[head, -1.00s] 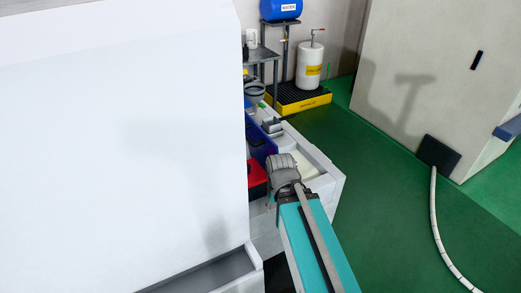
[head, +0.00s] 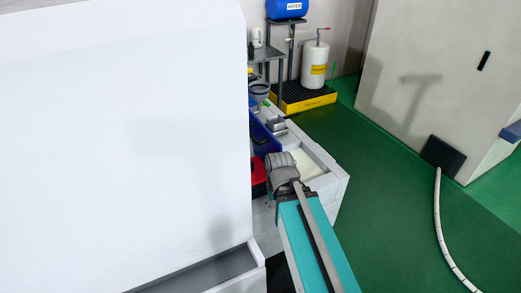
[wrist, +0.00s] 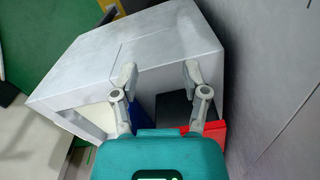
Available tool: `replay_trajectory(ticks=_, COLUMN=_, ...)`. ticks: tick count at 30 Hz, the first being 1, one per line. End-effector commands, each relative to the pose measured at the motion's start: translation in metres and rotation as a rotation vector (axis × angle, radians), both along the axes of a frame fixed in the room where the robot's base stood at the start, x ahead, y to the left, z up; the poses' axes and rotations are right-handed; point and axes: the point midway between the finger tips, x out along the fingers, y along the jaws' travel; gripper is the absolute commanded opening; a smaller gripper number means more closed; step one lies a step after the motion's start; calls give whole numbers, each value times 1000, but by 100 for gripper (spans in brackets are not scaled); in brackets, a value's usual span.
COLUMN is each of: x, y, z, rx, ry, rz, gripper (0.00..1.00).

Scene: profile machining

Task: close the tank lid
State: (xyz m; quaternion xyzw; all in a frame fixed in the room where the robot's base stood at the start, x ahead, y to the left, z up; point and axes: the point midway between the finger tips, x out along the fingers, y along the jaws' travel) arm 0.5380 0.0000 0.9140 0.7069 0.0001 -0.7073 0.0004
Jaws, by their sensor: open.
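A pale, open-topped trough (head: 326,160), which may be the tank, runs beside the white machine, with a cream area (head: 304,163) inside. In the wrist view a pale grey box-like body (wrist: 160,45) with a seam across its top lies past my fingers. A cream opening (wrist: 93,117) shows at its left. I cannot tell for sure which part is the lid. My gripper (wrist: 158,80) is open and empty, its two fingers apart over the pale body. Whether they touch it is unclear. In the head view my arm hides the gripper.
A blue bin (head: 264,134) and a red box (head: 258,178) sit between the trough and the large white machine (head: 125,130). A yellow spill pallet (head: 305,98) holds a white drum (head: 315,65). A grey cabinet (head: 435,70) stands right.

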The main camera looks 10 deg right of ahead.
Motion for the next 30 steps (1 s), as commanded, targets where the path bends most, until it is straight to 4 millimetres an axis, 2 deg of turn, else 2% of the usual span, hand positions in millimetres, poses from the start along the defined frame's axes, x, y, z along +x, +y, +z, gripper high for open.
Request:
replay_trajectory(ticks=1, x=1, y=0, z=1, rx=0, ry=0, rz=3, gripper=42)
replay_trajectory(ticks=8, x=13, y=1, z=17, rx=10, ry=2, rz=87, gripper=0)
replay_trajectory(ticks=14, x=39, y=4, z=48, rx=30, ry=4, rz=281, gripper=0)
replay_trajectory(ticks=30, x=120, y=13, z=142, rx=107, ry=-23, rz=961, gripper=0)
